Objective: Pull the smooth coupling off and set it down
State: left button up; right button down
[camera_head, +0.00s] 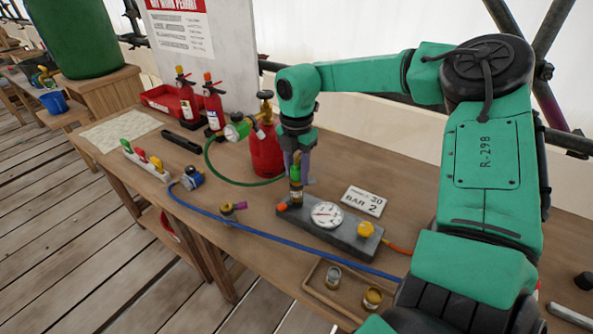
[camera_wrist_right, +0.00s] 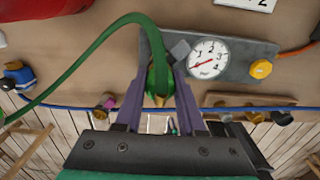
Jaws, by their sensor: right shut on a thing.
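My right gripper (camera_head: 297,178) points down at the left end of a grey gauge block (camera_head: 345,232). Its purple fingers are shut on a green and brass coupling (camera_head: 295,192), which stands upright over the block's left end. In the right wrist view the coupling (camera_wrist_right: 157,82) sits between the fingers, with the green hose (camera_wrist_right: 75,68) running to it. Whether it is still seated on the block is hard to tell, and its surface finish cannot be made out. My left gripper is not in view.
The block carries a round gauge (camera_head: 326,214) and a yellow knob (camera_head: 365,229). A blue hose (camera_head: 290,241) crosses the table in front. A purple-ended fitting (camera_head: 233,209) lies left of the block. A red cylinder (camera_head: 265,152) stands behind.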

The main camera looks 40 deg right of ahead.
aim_at(297, 163)
dwell(0.8)
jog(key=shift+r+p, duration=1.55)
jog(key=shift+r, duration=1.5)
